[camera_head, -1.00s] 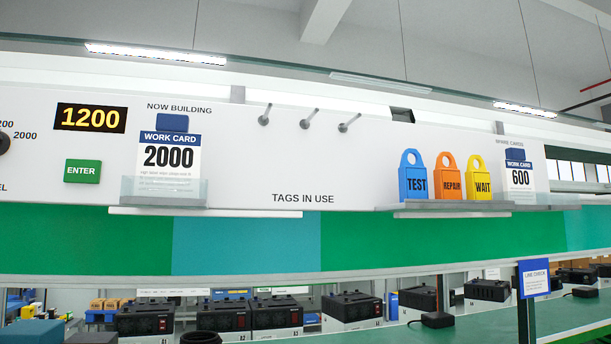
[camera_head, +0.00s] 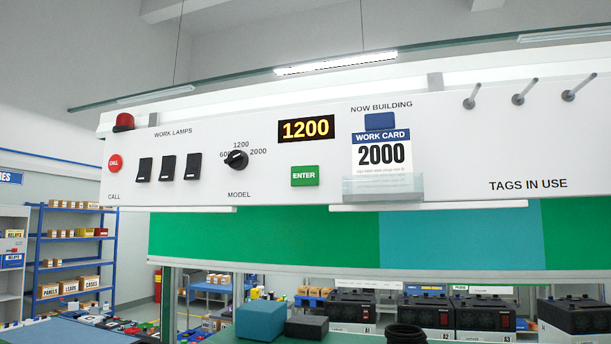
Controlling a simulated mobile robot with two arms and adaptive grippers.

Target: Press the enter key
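The green ENTER key (camera_head: 304,176) sits on the white panel (camera_head: 470,150) in the head view, below the display (camera_head: 306,128), which reads 1200. The black MODEL knob (camera_head: 237,160) is left of the key, among the marks 600, 1200 and 2000; its pointer is too small to read surely. A work card reading 2000 (camera_head: 382,153) stands in the clear holder under NOW BUILDING, right of the key. Neither of my grippers shows in the view.
Left on the panel are a red CALL button (camera_head: 115,163), a red lamp (camera_head: 123,122) and three black switches (camera_head: 167,168). Three empty pegs (camera_head: 518,99) stick out above TAGS IN USE. Below stand a teal box (camera_head: 261,320) and several black units (camera_head: 427,312).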

